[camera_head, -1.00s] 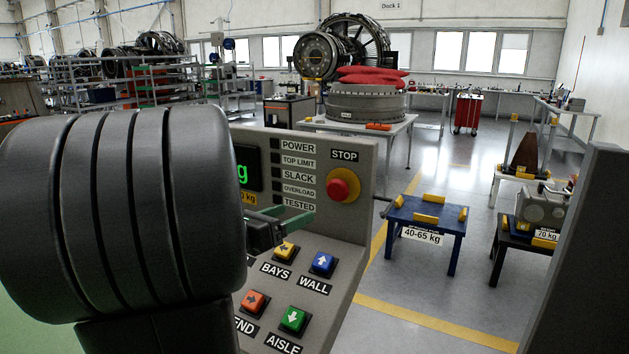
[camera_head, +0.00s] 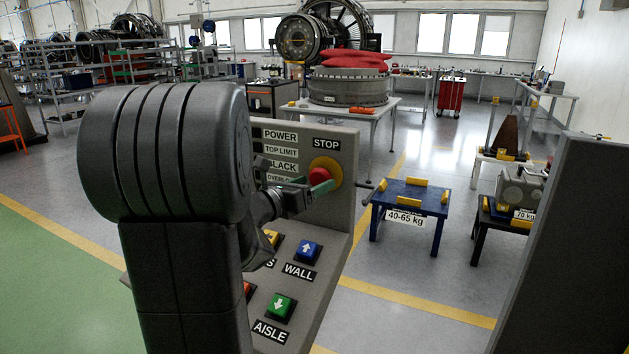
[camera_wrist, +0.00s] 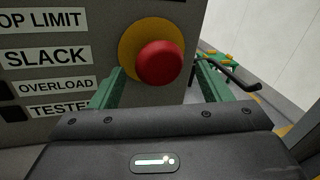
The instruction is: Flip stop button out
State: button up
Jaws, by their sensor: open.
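The red stop button (camera_wrist: 159,63) sits on a yellow round collar on the grey control panel (camera_head: 343,150), under the STOP label (camera_head: 326,144). In the head view the stop button (camera_head: 328,174) is partly covered by my gripper (camera_head: 318,187). My gripper is open, with green fingers pointing at the panel. In the wrist view the fingers stand to either side of the button, with the red cap between them or just beyond their tips. I cannot tell whether either finger touches it.
Blue WALL (camera_head: 307,250) and green AISLE (camera_head: 279,306) buttons sit on the lower sloped panel. A dark crank handle (camera_wrist: 228,72) sticks out right of the stop button.

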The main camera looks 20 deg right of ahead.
jog(key=shift+w+d, duration=0.25)
jog(key=shift+d, duration=0.4)
jog(key=c, duration=1.4)
jog(key=shift+s+a+f+b, duration=0.1)
jog(key=shift+s+a+b, duration=0.4)
jog(key=shift+b, duration=0.1)
jog(key=o, duration=1.4)
jog(key=shift+a, duration=0.15)
